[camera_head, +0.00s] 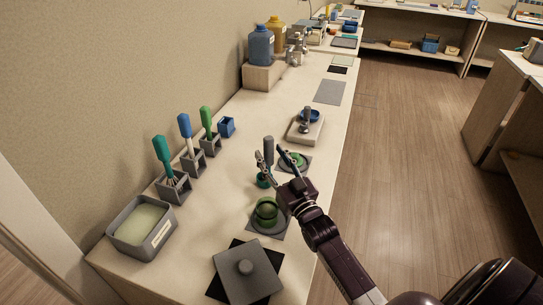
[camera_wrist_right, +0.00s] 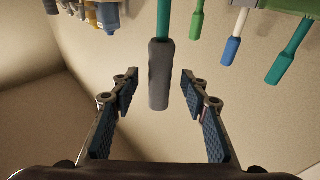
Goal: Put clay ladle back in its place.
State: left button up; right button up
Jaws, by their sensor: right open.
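The ladle stands upright in the head view, with its grey handle (camera_head: 268,146) up and a teal part (camera_head: 263,181) low near the table. In the wrist view its grey handle (camera_wrist_right: 159,75) and teal shaft (camera_wrist_right: 164,20) lie between the fingers, with gaps on both sides. My right gripper (camera_head: 270,158) is open around the handle; in the wrist view its fingers (camera_wrist_right: 159,92) are spread. Several grey holders (camera_head: 174,190) stand by the wall with green and blue-handled tools. My left gripper is out of view.
A green jar (camera_head: 266,211) stands just in front of the gripper, and a round green dish (camera_head: 297,159) is beside it. A grey square lid (camera_head: 248,268) and a grey tray (camera_head: 144,226) are nearer. A scale (camera_head: 305,130) with a blue bowl stands farther back.

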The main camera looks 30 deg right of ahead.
jog(key=s+f+p, duration=0.1)
jog(key=s+p, duration=0.1)
jog(key=s, duration=0.5)
jog(key=shift+s+a+f, duration=0.15)
jog(key=shift+s+f, duration=0.05)
jog(key=shift+s, duration=0.15)
dwell(0.9)
jog(key=s+f, duration=0.2)
jog(key=s, duration=1)
jog(key=shift+a, duration=0.25)
jog(key=shift+f, duration=0.15)
